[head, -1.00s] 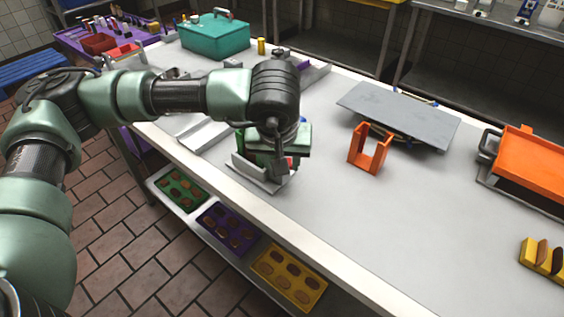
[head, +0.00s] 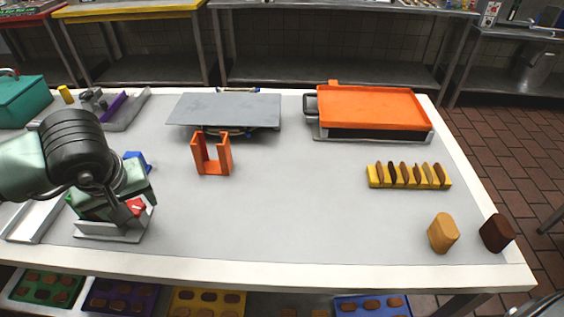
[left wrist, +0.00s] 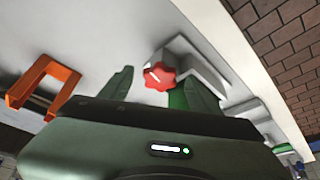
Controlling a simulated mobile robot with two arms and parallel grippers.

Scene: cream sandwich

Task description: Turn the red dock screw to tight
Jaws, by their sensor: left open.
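The red dock screw (head: 135,207) is a small lobed knob on a grey dock bracket (head: 112,230) near the table's front left. In the left wrist view the screw (left wrist: 158,78) shows a white line on its face, running slantwise. My left gripper (left wrist: 160,82) is open, with one green finger on each side of the screw in that view; I cannot tell whether they touch it. In the head view my left gripper (head: 112,203) is down at the dock and hides part of it. My right gripper is not in view.
An orange U-shaped holder (head: 212,156) stands right of the dock, and a grey plate (head: 225,108) lies behind it. An orange tray (head: 372,106), a yellow rack (head: 410,183) and two loose pieces (head: 443,233) are on the right. The table's middle is clear.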

